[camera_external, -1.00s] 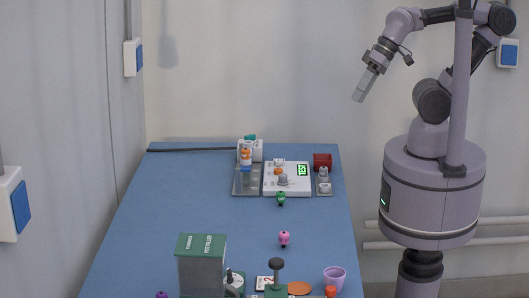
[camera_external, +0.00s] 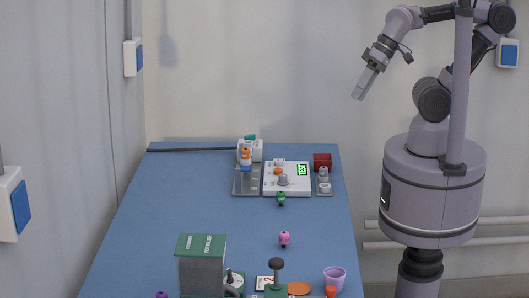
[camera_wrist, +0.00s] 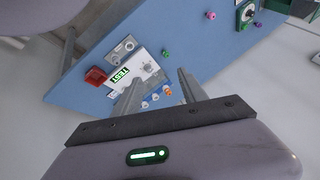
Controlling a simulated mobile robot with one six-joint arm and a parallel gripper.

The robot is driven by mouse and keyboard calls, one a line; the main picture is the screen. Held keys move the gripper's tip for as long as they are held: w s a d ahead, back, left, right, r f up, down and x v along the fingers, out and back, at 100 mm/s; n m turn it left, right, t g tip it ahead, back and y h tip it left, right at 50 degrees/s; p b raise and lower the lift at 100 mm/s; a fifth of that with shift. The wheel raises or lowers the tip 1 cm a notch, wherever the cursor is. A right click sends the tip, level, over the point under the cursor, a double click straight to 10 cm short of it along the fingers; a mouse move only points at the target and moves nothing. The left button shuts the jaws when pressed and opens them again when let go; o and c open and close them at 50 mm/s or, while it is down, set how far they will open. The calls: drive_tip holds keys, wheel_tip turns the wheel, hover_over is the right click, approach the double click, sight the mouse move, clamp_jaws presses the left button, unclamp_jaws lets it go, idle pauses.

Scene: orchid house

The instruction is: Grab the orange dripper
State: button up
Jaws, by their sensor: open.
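Several small orange things show, and I cannot tell for certain which is the orange dripper. A small orange piece (camera_external: 330,291) is cut by the bottom edge of the external view, near the purple cup (camera_external: 335,277). An orange-topped item (camera_external: 246,153) stands in the grey rack at the table's far end. An orange spot (camera_external: 278,171) shows on the white instrument. In the wrist view an orange item (camera_wrist: 168,91) shows between my open fingers, but far below them. My gripper (camera_external: 358,97) is open and empty, high beside the table; it also shows in the wrist view (camera_wrist: 160,78).
A green dripper-like piece (camera_external: 281,198) and a pink one (camera_external: 284,239) stand on the blue table (camera_external: 210,220). A green box (camera_external: 202,262) stands at the near end. A red bin (camera_external: 322,160) is at the far right. The table's middle left is clear.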

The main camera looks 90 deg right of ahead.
drive_tip(key=w+r+g+p, duration=0.1)
drive_tip(key=w+r+p, duration=0.1)
drive_tip(key=w+r, duration=0.25)
drive_tip(key=m+g+h+p, duration=0.2)
drive_tip(key=m+g+h, duration=0.1)
drive_tip(key=m+g, duration=0.15)
hover_over(246, 149)
drive_tip(key=a, duration=0.1)
drive_tip(key=shift+t, duration=0.45)
drive_tip(key=f, duration=1.7)
drive_tip(key=shift+s+f, duration=0.25)
drive_tip(key=shift+f, duration=0.1)
drive_tip(key=f+b, duration=0.1)
drive_tip(key=f, duration=0.2)
drive_tip(key=d+f+b, duration=0.1)
drive_tip(key=f, duration=0.1)
drive_tip(key=shift+w+f+b, duration=0.25)
drive_tip(key=shift+f+b, duration=0.05)
drive_tip(key=shift+r, duration=0.15)
drive_tip(key=shift+c, duration=0.2)
clamp_jaws()
